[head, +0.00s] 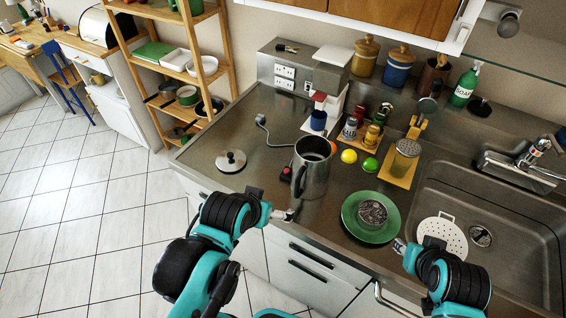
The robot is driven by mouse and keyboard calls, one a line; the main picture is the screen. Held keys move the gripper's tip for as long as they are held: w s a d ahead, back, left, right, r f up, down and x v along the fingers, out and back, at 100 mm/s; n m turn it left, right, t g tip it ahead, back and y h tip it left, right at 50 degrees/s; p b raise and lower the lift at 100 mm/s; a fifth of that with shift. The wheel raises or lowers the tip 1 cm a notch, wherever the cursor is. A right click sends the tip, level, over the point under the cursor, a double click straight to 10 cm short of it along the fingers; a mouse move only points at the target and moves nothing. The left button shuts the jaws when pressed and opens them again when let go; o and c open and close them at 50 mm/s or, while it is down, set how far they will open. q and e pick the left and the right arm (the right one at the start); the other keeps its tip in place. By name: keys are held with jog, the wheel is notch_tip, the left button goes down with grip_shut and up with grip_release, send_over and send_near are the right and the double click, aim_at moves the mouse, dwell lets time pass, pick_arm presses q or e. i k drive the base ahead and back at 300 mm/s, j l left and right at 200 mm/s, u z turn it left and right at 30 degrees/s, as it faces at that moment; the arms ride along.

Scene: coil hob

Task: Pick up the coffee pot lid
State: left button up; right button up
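The lid (231,160) is a round silver disc with a dark knob. It lies flat on the steel counter at the left, apart from the pot. The coffee pot (314,172) is a tall silver vessel with a dark handle, standing upright and open-topped to the right of the lid. My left gripper (273,204) is at the counter's front edge, below and right of the lid and left of the pot's base. Its fingers are spread and it is empty. My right gripper (416,243) is near the front edge by the sink, with its fingers apart and nothing between them.
A green plate (370,228) with a round metal item (373,212) on it is right of the pot. A sink (508,235) holds a white strainer (441,238). A red-and-black item (285,174) lies between lid and pot. Counter around the lid is clear.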

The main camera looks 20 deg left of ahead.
aim_at(230, 160)
jog(key=j+z, duration=0.3)
jog(key=j, duration=0.25)
jog(key=k+j+z, duration=0.1)
jog(key=j+z, duration=0.15)
jog(key=j, duration=0.25)
jog(key=k+j+z, duration=0.15)
jog(key=j+z, duration=0.15)
jog(key=j, duration=0.25)
